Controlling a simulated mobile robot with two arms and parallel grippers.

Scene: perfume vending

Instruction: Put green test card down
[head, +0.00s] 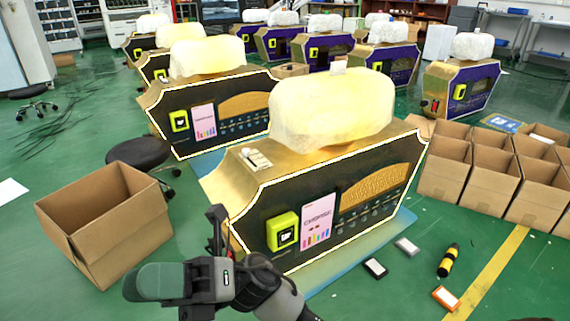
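I cannot make out a green test card for certain in this view. My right gripper (217,232) comes up from the bottom of the picture, left of the middle, in front of the nearest perfume machine. Its dark fingers are seen almost edge-on, so I cannot tell whether they are apart or hold something thin. The nearest perfume machine (262,208) has a dark, light-edged front. A yellow-green reader box (283,231) and a pink-and-white poster (317,221) are on that front, to the right of my gripper. My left gripper is not in view.
An open cardboard box (112,225) stands on the floor at left, near a black stool (137,153). More boxes (470,160) stand at right. Small items, including a black-and-yellow one (448,260) and an orange-and-white one (446,298), lie at lower right. More machines stand behind.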

